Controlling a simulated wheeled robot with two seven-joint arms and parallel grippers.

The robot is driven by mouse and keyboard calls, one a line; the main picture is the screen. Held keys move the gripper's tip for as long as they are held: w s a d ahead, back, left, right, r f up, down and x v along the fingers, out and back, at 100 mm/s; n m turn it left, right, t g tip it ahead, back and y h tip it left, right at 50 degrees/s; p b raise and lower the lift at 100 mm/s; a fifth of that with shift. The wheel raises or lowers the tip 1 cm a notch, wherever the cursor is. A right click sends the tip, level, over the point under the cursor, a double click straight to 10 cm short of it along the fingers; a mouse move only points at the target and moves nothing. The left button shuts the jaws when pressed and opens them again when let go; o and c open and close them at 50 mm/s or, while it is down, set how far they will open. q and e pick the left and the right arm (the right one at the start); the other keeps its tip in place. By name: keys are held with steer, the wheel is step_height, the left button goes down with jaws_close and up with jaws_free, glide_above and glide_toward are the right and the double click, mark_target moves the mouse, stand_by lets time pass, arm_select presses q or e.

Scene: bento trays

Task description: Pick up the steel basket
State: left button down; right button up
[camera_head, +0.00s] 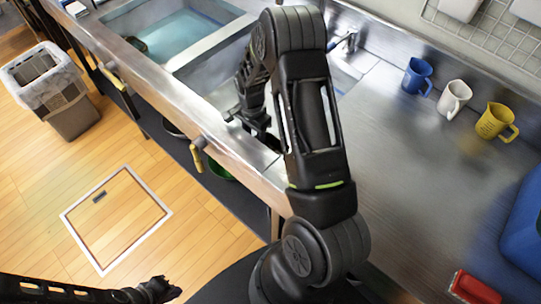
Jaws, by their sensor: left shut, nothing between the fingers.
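I cannot make out a steel basket in this view; the sinks are partly hidden by my right arm. My left gripper (170,290) is at the bottom left, low over the wooden floor. It is shut and empty. My right arm rises through the middle, and its gripper (256,122) hangs near the front rim of the nearer sink. The forearm partly covers that gripper, so its fingers cannot be read.
A water-filled sink (185,38) is at the upper left. Blue (417,76), white (454,98) and yellow (494,121) jugs stand along the back of the steel counter (400,170). A lined bin (75,115) stands on the floor. A red object (474,288) lies lower right.

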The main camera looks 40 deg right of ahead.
stand_by(0.4)
jaws_close()
stand_by(0.5)
